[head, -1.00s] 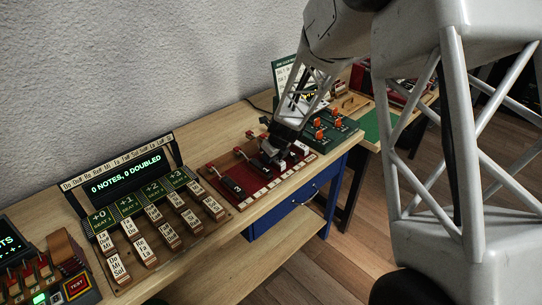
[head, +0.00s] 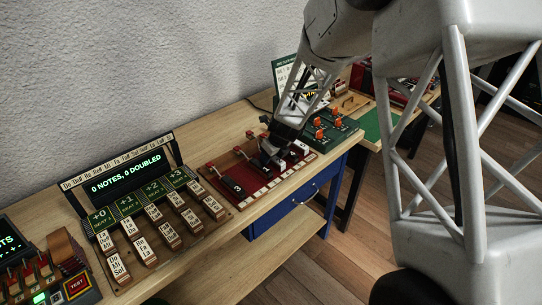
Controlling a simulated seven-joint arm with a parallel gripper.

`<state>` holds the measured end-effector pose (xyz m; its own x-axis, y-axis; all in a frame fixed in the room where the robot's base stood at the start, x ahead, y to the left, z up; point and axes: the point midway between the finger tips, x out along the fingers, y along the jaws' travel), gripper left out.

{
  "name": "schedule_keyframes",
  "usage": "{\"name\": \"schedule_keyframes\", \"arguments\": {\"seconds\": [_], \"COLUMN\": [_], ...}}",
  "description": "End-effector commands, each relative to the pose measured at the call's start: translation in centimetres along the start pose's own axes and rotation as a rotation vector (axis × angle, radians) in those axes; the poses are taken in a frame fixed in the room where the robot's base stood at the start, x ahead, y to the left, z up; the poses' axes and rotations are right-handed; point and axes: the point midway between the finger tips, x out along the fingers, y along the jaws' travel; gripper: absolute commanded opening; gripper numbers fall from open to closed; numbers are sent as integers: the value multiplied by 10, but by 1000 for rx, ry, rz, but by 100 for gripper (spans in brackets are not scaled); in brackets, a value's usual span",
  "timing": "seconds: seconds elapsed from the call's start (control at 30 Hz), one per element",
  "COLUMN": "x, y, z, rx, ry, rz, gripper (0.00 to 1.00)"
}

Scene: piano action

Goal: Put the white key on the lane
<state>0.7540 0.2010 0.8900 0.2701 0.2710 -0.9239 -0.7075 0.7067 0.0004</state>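The dark red board (head: 221,186) has several lanes with levers at the back and a row of pale labels along its front edge. A black block marked 3 (head: 233,187) lies in its left lane. My gripper (head: 270,157) is low over the middle of this board and covers the lanes there. A small pale patch shows by its fingers; I cannot tell whether it is the white key or part of the gripper. A white piece (head: 301,147) shows at the board's right end. The finger opening is too small and dark to read.
Left of the red board stands a rack of wooden note blocks (head: 168,236) with a screen (head: 126,174) reading "0 NOTES, 0 DOUBLED". A green board with orange switches (head: 337,123) is close on the right. Bare wood (head: 210,150) lies behind the red board.

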Motion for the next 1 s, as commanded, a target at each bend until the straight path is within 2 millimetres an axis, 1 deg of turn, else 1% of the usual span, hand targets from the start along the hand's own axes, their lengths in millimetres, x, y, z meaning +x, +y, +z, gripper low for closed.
{"name": "schedule_keyframes", "arguments": {"seconds": [0.27,0.7,0.83,1.0], "x": [-28,-94,-108,-117], "y": [0,0,0,0], "z": [0,0,0,0], "rx": [0,0,0,1], "ry": [-2,-1,-2,0], "rz": [-2,-1,-2,0], "gripper": [52,52,52,52]}}
